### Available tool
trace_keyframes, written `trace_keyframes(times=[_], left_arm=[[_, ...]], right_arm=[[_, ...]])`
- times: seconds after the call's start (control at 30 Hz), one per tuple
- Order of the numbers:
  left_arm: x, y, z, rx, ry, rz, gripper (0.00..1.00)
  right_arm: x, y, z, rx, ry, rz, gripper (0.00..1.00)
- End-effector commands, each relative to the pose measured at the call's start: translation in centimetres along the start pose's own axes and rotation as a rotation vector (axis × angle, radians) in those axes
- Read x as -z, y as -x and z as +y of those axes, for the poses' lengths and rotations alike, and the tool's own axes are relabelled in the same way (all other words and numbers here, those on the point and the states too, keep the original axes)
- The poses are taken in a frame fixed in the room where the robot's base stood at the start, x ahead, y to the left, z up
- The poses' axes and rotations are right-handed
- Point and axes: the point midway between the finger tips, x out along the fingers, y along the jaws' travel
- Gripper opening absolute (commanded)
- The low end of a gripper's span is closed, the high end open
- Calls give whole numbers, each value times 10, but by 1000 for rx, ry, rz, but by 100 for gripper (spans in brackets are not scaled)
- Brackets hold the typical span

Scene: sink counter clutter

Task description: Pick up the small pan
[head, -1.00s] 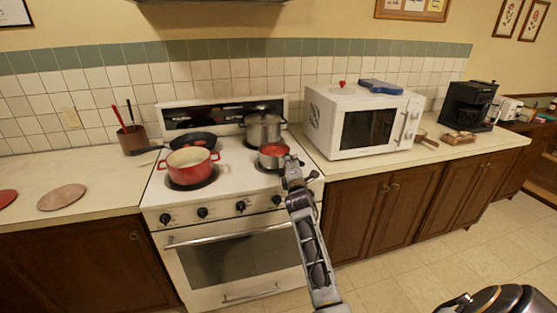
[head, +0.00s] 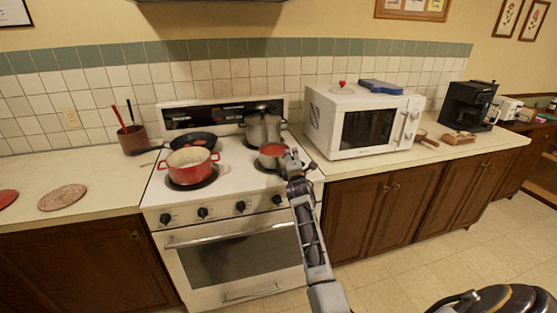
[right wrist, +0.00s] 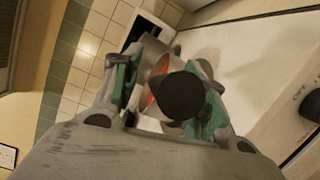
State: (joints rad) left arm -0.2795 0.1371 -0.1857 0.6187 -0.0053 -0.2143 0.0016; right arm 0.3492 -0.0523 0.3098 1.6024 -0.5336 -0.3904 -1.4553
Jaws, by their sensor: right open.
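The small pan (head: 271,155) is a metal pan with red contents, standing on the front right burner of the stove. My right gripper (head: 292,165) is at the pan's near right side. In the right wrist view, the dark round end of the pan's handle (right wrist: 182,96) shows between the spread green-backed fingers of the right gripper (right wrist: 168,75). It hides part of the pan body (right wrist: 156,57) behind it. The gripper is open; contact with the handle cannot be told. My left gripper is not in view.
A red pot (head: 189,168) stands on the front left burner, with a dark frying pan (head: 193,140) behind it. A tall steel pot (head: 263,128) stands close behind the small pan. A white microwave (head: 350,130) is to the right. The left counter has free room.

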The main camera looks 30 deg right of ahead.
Motion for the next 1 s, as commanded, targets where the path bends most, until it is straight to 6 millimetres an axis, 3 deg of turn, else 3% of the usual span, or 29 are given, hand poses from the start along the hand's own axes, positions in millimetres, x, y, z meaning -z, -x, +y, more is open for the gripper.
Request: trace_keyframes(times=[0.3, 0.67, 1.0], left_arm=[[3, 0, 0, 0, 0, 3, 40], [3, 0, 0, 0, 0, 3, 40], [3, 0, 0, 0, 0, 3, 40]], right_arm=[[0, 0, 0, 0, 0, 0, 43], [0, 0, 0, 0, 0, 0, 0], [0, 0, 2, -4, -1, 0, 0]])
